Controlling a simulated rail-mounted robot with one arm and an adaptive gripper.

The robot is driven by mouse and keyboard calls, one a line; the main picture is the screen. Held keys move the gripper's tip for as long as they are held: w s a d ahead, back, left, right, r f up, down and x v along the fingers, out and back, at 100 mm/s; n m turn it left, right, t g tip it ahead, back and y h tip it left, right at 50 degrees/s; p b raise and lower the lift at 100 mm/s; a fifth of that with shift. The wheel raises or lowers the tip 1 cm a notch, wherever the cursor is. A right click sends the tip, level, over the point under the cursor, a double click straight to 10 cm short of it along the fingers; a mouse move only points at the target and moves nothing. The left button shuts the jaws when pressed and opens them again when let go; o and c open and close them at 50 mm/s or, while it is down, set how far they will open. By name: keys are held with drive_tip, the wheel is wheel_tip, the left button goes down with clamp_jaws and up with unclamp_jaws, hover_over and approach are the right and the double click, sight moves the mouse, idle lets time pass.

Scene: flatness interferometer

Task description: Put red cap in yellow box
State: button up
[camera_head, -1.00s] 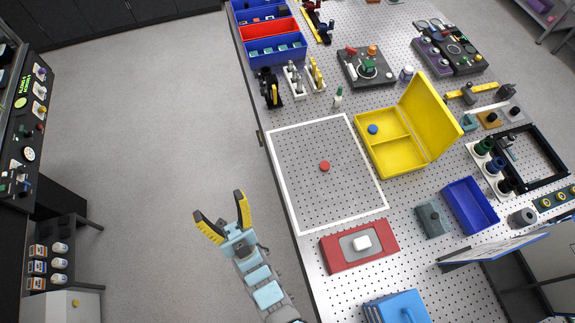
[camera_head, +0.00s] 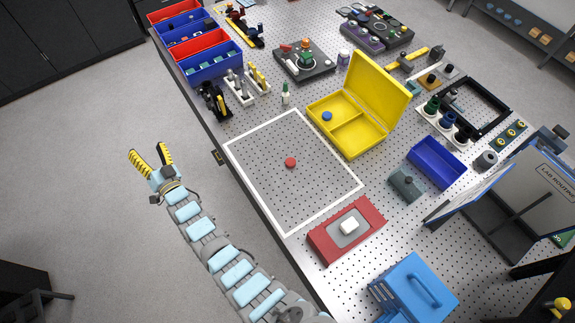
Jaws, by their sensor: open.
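The red cap (camera_head: 290,162) is a small round disc lying on the perforated table inside the white outlined square. The yellow box (camera_head: 335,133) stands on the table to the right of and behind the cap. Its lid (camera_head: 377,88) is open and tilted up on the far right side. A blue cap (camera_head: 327,116) lies in its back left compartment; the front right compartment looks empty. My gripper (camera_head: 151,159) is open and empty, off the table's left edge over the floor, well to the left of the red cap.
A red block with a white piece (camera_head: 338,236) lies in front of the outlined square. A small tool rack (camera_head: 247,88) and a green-topped bottle (camera_head: 285,95) stand behind it. A blue tray (camera_head: 437,161) is at right. The square around the cap is clear.

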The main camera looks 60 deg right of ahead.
drive_tip(key=w+d+f+m+g+y+b, duration=0.1)
drive_tip(key=w+d+f+m+g, duration=0.2)
drive_tip(key=d, duration=0.5)
drive_tip(key=d+f+m+g+y+b, duration=0.25)
drive_tip(key=d+f+g, duration=0.35)
drive_tip(key=d, duration=0.5)
wheel_tip(320, 180, up, 2)
drive_tip(key=m+g+y+b, duration=0.5)
drive_tip(key=m+g+b, duration=0.2)
drive_tip(key=g, duration=0.3)
hover_over(291, 162)
drive_tip(key=f+b, duration=0.2)
drive_tip(key=f, duration=0.2)
drive_tip(key=f+b, duration=0.2)
drive_tip(key=f, duration=0.1)
drive_tip(key=shift+s+f+b, duration=0.2)
drive_tip(key=shift+f+b, duration=0.15)
drive_tip(key=shift+w+d+f+p, duration=0.1)
drive_tip(key=shift+f+p, duration=0.1)
drive_tip(key=shift+f, duration=1.05)
drive_tip(key=shift+d+f+p, duration=0.1)
drive_tip(key=shift+f+p, duration=0.05)
drive_tip(key=shift+f, duration=1.05)
drive_tip(key=shift+w+a+f, duration=0.1)
drive_tip(key=shift+f, duration=0.7)
drive_tip(key=shift+w+a+f, duration=0.1)
drive_tip(key=shift+f, duration=1.4)
